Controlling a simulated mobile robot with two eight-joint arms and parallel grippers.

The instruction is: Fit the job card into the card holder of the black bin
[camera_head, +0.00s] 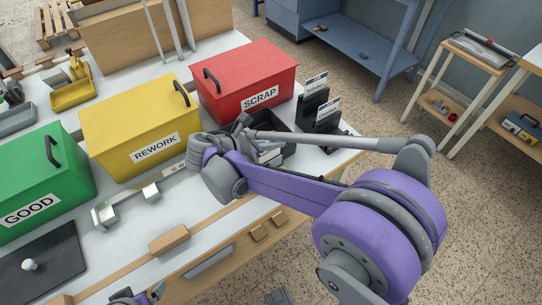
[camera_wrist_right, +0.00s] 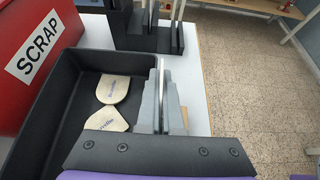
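My right gripper (camera_wrist_right: 161,102) is shut on the job card (camera_wrist_right: 163,72), which shows edge-on as a thin white upright strip between the grey fingers. The black bin (camera_wrist_right: 62,78) is open, with two pale tags in it. The fingers and card are at the bin's right wall in the wrist view; whether they touch it I cannot tell. The card holder is hidden or cannot be made out. In the head view my right arm covers much of the black bin (camera_head: 285,121). My left gripper (camera_head: 138,298) shows only partly at the bottom edge, its fingers unclear.
A black rack (camera_head: 318,120) with upright cards stands beyond the bin. The red SCRAP box (camera_head: 245,78), yellow REWORK box (camera_head: 140,122) and green GOOD box (camera_head: 42,183) stand along the table. Small metal blocks (camera_head: 106,215) and a wooden block (camera_head: 169,240) lie in front.

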